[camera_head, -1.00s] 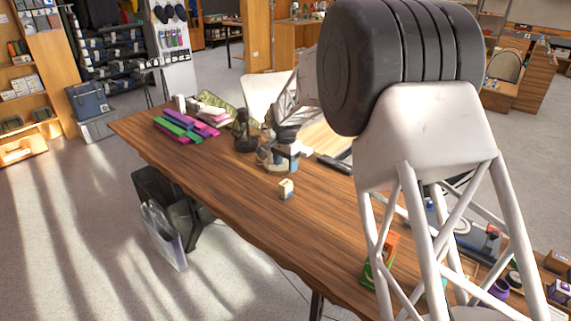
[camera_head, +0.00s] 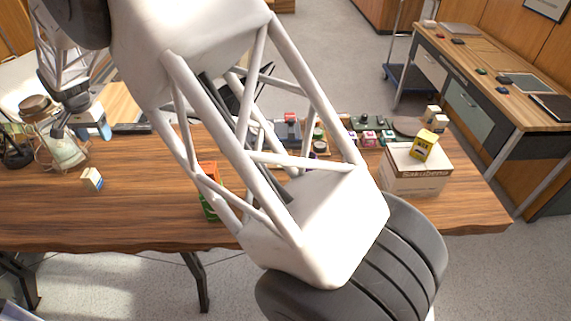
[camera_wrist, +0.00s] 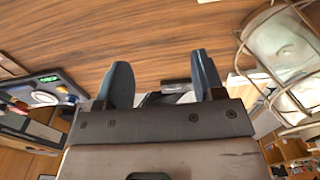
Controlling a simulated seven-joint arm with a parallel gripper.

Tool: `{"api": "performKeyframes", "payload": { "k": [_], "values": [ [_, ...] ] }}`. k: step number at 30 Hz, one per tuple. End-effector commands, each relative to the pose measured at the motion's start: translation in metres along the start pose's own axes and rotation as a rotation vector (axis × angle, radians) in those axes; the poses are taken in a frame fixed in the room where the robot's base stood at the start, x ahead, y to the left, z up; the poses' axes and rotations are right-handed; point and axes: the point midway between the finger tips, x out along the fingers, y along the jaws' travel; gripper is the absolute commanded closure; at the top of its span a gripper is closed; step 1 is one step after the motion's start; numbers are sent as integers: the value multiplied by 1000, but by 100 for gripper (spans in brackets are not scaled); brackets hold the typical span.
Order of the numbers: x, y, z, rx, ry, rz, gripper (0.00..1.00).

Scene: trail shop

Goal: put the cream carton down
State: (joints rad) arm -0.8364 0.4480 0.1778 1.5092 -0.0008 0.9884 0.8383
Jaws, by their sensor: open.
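A small cream carton (camera_head: 92,179) with a dark blue side stands upright on the wooden table (camera_head: 150,215), at the left of the head view. My gripper (camera_head: 104,129) is beyond it and above the table, apart from it, beside a wire-caged glass lantern (camera_head: 66,152). In the wrist view my gripper's two blue-grey fingers (camera_wrist: 163,78) are spread with nothing between them. Bare wood shows beyond the fingertips. I cannot make out the carton clearly in the wrist view.
A caged lantern (camera_wrist: 285,48) is close at the wrist view's right. In the head view, a green and orange box (camera_head: 209,190) stands partly behind my arm. A labelled cardboard box (camera_head: 415,180) bears a yellow carton (camera_head: 424,146).

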Motion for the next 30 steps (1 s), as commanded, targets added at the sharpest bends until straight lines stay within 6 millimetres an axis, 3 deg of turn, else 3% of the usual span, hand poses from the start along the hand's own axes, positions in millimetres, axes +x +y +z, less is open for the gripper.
{"api": "performKeyframes", "payload": {
  "k": [1,6,14,23,30],
  "values": [
    [-13,20,-6,5,5,-5,38],
    [-49,86,-16,6,17,-13,38],
    [-95,185,-19,8,37,-24,38],
    [-140,296,-3,9,66,-34,38],
    [-167,380,24,12,90,-37,38]
  ]
}}
